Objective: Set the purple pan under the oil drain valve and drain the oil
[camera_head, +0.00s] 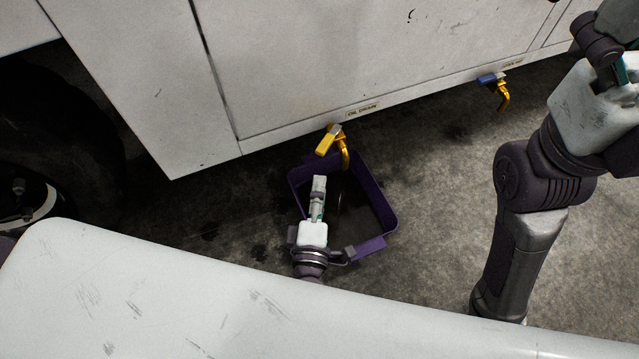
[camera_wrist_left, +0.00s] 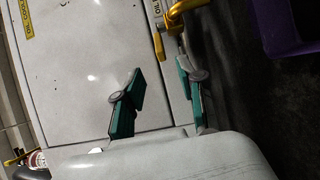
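The purple pan (camera_head: 378,187) sits on the floor below the oil drain valve (camera_head: 345,152), whose spout hangs over the pan's back part. The valve's yellow lever (camera_head: 325,145) slants down to the left. The pan's inside is dark; I cannot tell whether it holds oil. My left gripper (camera_head: 319,182) is above the pan, short of the lever and apart from it. In the left wrist view my left gripper (camera_wrist_left: 163,82) is open and empty, with the valve (camera_wrist_left: 178,14) beyond its fingers. My right gripper (camera_head: 622,68) is partly cut off at the right edge.
A second valve with a blue lever (camera_head: 490,79) hangs under the panel to the right. A white machine body (camera_head: 290,60) overhangs the valves. A black wheel (camera_head: 50,130) stands at left. Dark stains mark the concrete floor (camera_head: 430,210), which is clear right of the pan.

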